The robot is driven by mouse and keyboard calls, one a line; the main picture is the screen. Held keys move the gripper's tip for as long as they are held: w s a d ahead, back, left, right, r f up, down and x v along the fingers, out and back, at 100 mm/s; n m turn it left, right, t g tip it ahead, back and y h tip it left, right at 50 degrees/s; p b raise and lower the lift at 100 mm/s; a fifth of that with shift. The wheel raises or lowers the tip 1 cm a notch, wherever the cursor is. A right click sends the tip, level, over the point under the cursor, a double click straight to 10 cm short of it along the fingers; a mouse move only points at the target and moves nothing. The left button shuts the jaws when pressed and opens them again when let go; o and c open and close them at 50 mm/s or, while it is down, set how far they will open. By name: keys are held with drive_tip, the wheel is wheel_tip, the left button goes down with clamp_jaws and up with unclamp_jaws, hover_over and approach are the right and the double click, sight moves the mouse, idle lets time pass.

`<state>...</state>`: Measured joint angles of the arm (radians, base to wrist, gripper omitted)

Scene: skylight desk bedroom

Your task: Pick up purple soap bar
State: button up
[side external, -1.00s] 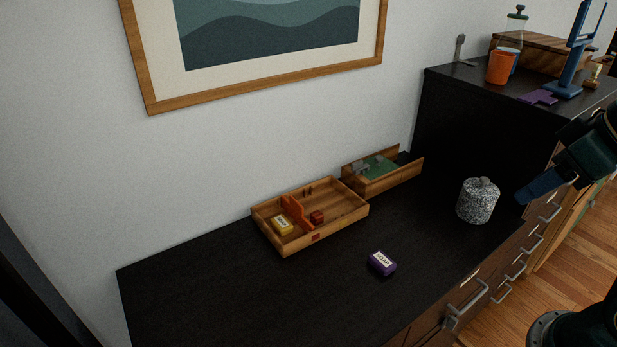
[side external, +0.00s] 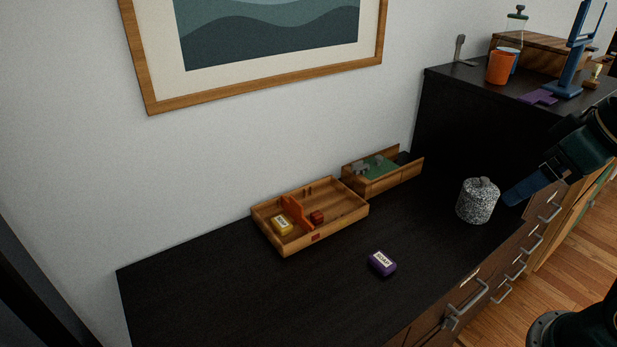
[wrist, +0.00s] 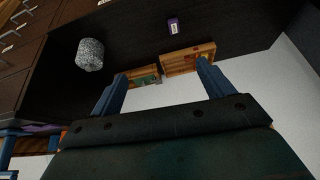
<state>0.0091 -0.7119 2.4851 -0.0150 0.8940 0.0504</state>
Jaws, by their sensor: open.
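The purple soap bar (side external: 382,264) with a white label lies on the black desk top, in front of the wooden tray. It also shows in the wrist view (wrist: 173,26), near the top. My gripper (side external: 510,198) is at the right of the side view, beside the speckled jar and well to the right of the soap. In the wrist view my gripper (wrist: 160,82) has its two blue fingers spread wide with nothing between them touching. It is open and empty.
A wooden tray (side external: 345,222) holds a yellow soap (side external: 282,225) and a small red block (side external: 317,217). Behind it is a second wooden box (side external: 398,178) with a green inside. A speckled lidded jar (side external: 477,203) stands at right. The desk around the soap is clear.

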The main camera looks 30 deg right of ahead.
drive_tip(key=w+d+f+m+g+y, duration=0.1)
drive_tip(key=w+f+m+g+y, duration=0.3)
drive_tip(key=w+f+m, duration=1.3)
drive_tip(key=shift+w+f+g+y, duration=0.3)
drive_tip(key=shift+w+f+g, duration=0.35)
drive_tip(key=shift+w, duration=0.85)
hover_over(383, 259)
drive_tip(key=d, duration=0.3)
drive_tip(key=shift+a+f, duration=0.15)
drive_tip(key=shift+f, duration=1.8)
drive_tip(key=shift+a+f, duration=0.1)
drive_tip(key=shift+f, duration=1.85)
drive_tip(key=shift+x, duration=2.55)
